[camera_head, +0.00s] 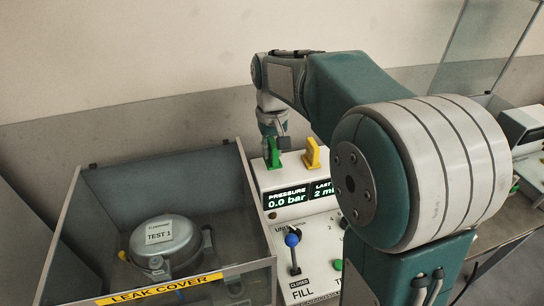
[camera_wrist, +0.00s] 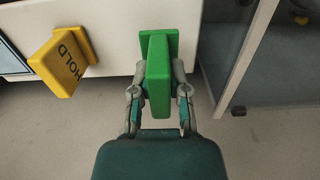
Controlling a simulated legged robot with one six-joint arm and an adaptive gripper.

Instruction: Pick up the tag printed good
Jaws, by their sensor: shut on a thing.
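A green tag (camera_wrist: 159,75) is between the two fingers of my gripper (camera_wrist: 159,92) in the wrist view. No print on it can be read from here. The fingers are shut on its sides. Its wider green base touches or overlaps the white panel edge; I cannot tell whether it is free of it. In the head view the green tag (camera_head: 272,155) is at the top left of the white panel, with my gripper (camera_head: 273,137) just above and behind it. A yellow tag (camera_wrist: 62,62) printed HOLD is to the left; it also shows in the head view (camera_head: 311,153).
The white panel (camera_head: 262,175) has a pressure display reading 0.0 bar and a blue-knobbed lever (camera_head: 293,241). At left, a clear-walled box (camera_head: 100,180) labelled LEAK COVER encloses a grey compressor (camera_head: 165,248) marked TEST 1. A clear wall (camera_wrist: 243,50) is close right of the gripper.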

